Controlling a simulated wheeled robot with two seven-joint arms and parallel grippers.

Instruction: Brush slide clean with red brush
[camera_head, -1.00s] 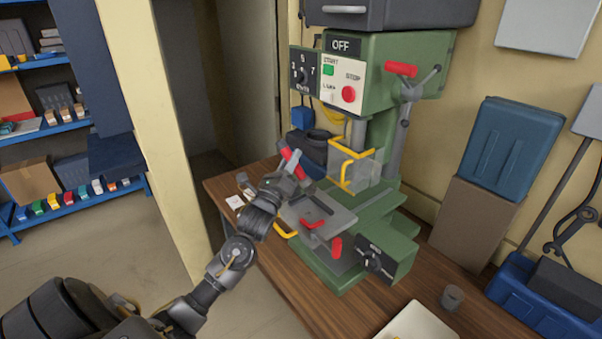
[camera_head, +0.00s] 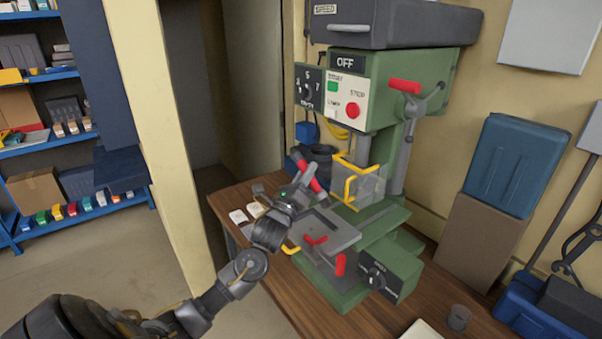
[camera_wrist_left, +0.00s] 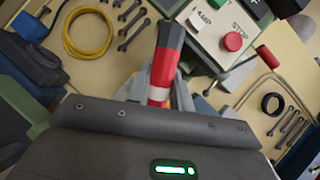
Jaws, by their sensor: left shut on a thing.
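My left gripper (camera_head: 296,193) is shut on the red brush (camera_head: 309,175) above the left part of the drill press table. The brush has a red and dark handle, seen tilted in the head view. In the left wrist view the brush (camera_wrist_left: 164,68) stands up from between the fingers with a pale band near the grip; its bristles are hidden. The slide, which I take to be the grey machine table (camera_head: 330,232) on the green base, lies below and right of the gripper. I cannot tell whether the brush touches it. My right gripper is not in view.
The green drill press (camera_head: 395,90) stands on a wooden bench (camera_head: 290,268) with a yellow-framed clear guard (camera_head: 360,183) close right of the gripper. A grey cup (camera_head: 459,317) and blue bin (camera_head: 515,165) are at the right.

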